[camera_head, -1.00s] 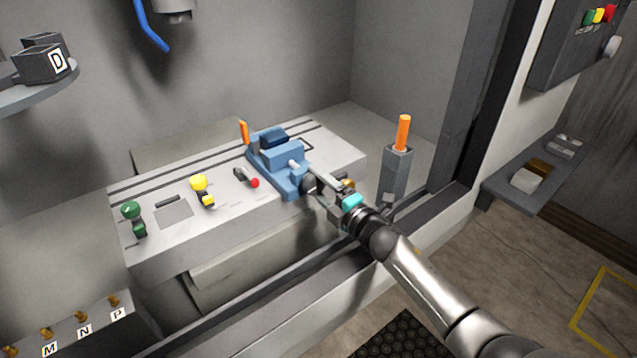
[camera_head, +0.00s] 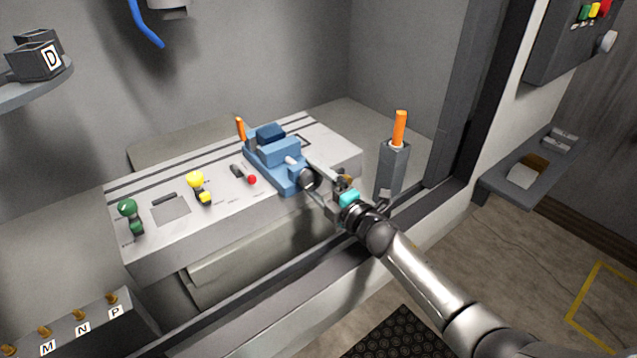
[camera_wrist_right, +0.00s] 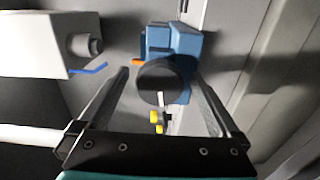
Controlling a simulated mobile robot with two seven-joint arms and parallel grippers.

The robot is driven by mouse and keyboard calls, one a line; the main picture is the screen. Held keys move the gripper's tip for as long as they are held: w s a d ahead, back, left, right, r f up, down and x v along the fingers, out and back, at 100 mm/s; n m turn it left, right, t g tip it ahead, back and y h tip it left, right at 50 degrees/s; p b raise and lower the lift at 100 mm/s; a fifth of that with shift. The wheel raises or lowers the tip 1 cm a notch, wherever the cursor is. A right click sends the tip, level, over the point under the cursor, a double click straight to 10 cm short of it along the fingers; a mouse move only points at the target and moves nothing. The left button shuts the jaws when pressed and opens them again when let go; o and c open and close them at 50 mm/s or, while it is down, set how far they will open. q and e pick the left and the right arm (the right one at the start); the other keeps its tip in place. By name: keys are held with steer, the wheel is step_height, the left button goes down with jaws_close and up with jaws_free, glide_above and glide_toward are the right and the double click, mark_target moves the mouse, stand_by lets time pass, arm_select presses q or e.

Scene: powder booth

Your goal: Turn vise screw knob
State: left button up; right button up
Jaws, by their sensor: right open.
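The blue vise (camera_head: 278,160) is mounted on the grey bench top. Its dark round screw knob (camera_head: 305,179) faces the front right. My right gripper (camera_head: 316,180) is at the knob, with its arm coming from the lower right. In the right wrist view the knob (camera_wrist_right: 160,82) shows as a dark disc between the two open fingers of my right gripper (camera_wrist_right: 164,85), with space visible on both sides. The blue vise body (camera_wrist_right: 178,45) is behind it. I cannot tell how far the fingertips reach along the knob. My left gripper is not in view.
A grey post with an orange handle (camera_head: 399,128) stands close right of my gripper. The booth's front sill (camera_head: 290,300) runs below the arm.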

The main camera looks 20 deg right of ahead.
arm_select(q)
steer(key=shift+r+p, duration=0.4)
arm_select(e)
steer(key=v, duration=1.5)
steer(key=shift+s+d, duration=0.1)
steer(key=shift+s, duration=0.05)
